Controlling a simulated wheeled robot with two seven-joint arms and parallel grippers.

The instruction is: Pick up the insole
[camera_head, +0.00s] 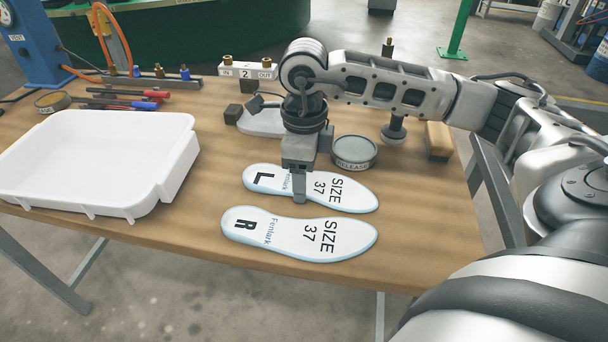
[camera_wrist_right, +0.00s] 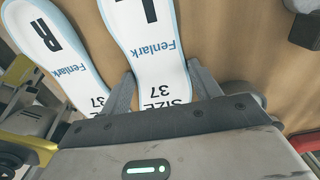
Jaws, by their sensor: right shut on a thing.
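The white insole marked L, size 37 (camera_head: 345,192) lies on the wooden table (camera_head: 190,235) with its toe end to the right. My right gripper (camera_head: 298,196) comes down over its middle and is shut on it. In the right wrist view, the fingers (camera_wrist_right: 160,74) stand on either side of the L insole (camera_wrist_right: 150,45), across its narrow part. The matching insole marked R (camera_head: 290,236) lies just in front of it, ungripped; it also shows in the right wrist view (camera_wrist_right: 66,50). My left gripper is out of view.
An empty white tray (camera_head: 70,193) stands at the left. Behind the gripper are a RELEASE tin (camera_head: 354,152), a block marked 2 (camera_head: 247,71) and a pale brown block (camera_head: 438,139).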

